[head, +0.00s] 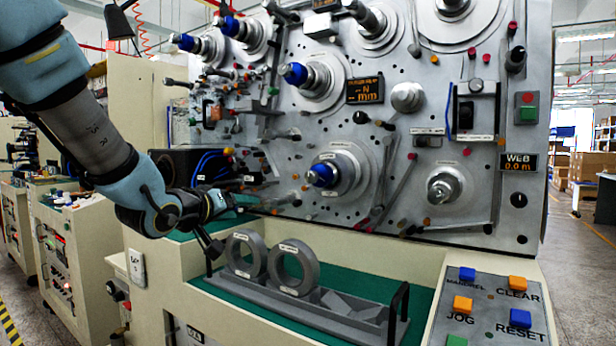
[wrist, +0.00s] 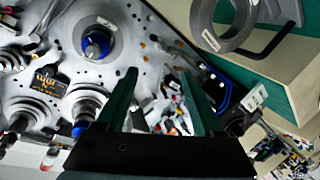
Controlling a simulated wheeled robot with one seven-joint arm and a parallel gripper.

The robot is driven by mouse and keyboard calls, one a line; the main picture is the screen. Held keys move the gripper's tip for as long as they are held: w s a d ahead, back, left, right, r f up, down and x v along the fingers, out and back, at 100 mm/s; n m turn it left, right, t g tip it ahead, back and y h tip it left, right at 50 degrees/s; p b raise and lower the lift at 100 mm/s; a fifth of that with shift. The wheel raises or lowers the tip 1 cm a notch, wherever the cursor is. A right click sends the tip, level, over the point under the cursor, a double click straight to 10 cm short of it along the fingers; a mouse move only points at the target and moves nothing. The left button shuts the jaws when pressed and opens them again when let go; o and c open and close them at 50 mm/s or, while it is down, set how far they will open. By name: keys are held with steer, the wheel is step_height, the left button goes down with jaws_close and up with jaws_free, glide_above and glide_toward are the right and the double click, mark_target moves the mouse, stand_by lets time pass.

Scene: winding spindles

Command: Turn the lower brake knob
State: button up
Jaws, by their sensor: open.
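The grey machine panel (head: 470,90) carries several spindles and small knobs. A black knob (head: 519,200) sits low on the panel's right edge, below the WEB display, and another black knob (head: 515,58) sits higher on that edge. A further black knob (head: 360,117) is near the middle. No brake label is readable, so I cannot tell which is the lower brake knob. My gripper (head: 226,203) is at the panel's lower left, well apart from the right-edge knobs. In the wrist view my gripper (wrist: 160,80) is open, with nothing between its two green fingers.
A grey tray (head: 335,312) with two upright rings (head: 292,268) stands on the green ledge below my gripper. A ring also shows in the wrist view (wrist: 235,35). A button console (head: 490,305) is at lower right. Blue-tipped spindles (head: 322,175) and levers (head: 400,190) stick out from the panel.

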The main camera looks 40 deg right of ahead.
mark_target(309, 177)
steer(key=s+d+r+m+g+h, duration=0.1)
steer(key=s+d+r+g+h, duration=0.25)
steer(key=s+d+r, duration=0.35)
steer(key=shift+t, duration=0.55)
steer(key=p+x, duration=0.1)
steer(key=x, duration=0.2)
steer(key=f+p+x, duration=0.1)
steer(key=x, duration=0.3)
steer(key=w+x, duration=0.1)
steer(key=x, duration=0.3)
steer(key=shift+a+f+p, duration=0.15)
steer(key=shift+p, duration=0.25)
steer(key=shift+w, duration=0.1)
jaws_close()
